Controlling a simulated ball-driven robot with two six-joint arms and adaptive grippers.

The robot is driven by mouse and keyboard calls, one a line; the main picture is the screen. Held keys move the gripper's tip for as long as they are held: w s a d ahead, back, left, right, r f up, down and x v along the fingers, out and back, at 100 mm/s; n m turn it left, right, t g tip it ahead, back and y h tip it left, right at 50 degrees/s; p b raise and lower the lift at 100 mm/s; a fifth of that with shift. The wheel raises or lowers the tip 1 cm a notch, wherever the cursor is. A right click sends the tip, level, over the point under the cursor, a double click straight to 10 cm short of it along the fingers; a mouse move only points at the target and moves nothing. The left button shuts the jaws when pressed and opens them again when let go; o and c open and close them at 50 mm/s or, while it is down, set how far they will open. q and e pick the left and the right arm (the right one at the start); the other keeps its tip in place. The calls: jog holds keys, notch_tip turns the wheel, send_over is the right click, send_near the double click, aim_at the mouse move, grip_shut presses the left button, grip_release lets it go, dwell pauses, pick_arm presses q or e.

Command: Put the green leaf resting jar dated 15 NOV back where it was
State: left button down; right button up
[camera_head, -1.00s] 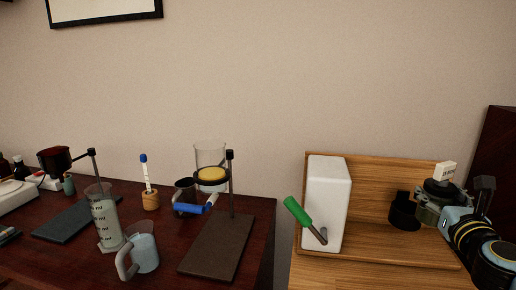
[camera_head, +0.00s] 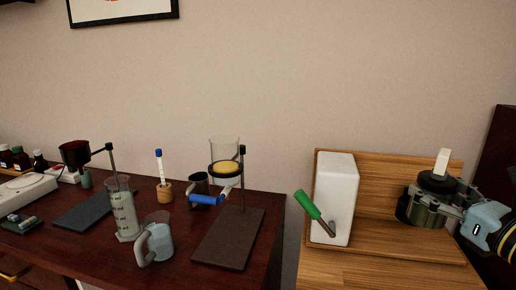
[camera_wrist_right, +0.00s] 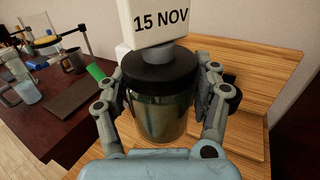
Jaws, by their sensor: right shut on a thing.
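The jar (camera_head: 428,214) has greenish glass or contents, a black lid (camera_head: 438,182) and an upright white tag (camera_head: 442,161). In the right wrist view the jar (camera_wrist_right: 160,118) fills the middle, and its tag (camera_wrist_right: 160,21) reads 15 NOV. My right gripper (camera_head: 432,208) is shut around the jar's sides, below the lid. The jar is upright, over the right part of the wooden stand (camera_head: 385,165). A black holder (camera_head: 403,208) shows partly behind the jar's left side. I cannot tell whether the jar touches it. My left gripper is not in view.
A white box (camera_head: 336,190) with a green-handled lever (camera_head: 307,204) stands left of the jar. The stand's front is bare.

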jog(key=s+a+r+n+g+y, duration=0.4)
jog(key=a+y, duration=0.2)
jog(key=a, duration=0.1)
jog(key=s+a+r+n+g+y, duration=0.3)
jog(key=a+r+n+y, duration=0.2)
jog(key=a, duration=0.3)
notch_tip(320, 180, down, 18)
jog(key=b, duration=1.7)
jog(key=shift+s+f+g+y+b, duration=0.25)
jog(key=shift+g+y+b, duration=0.05)
jog(key=shift+a+r, duration=0.1)
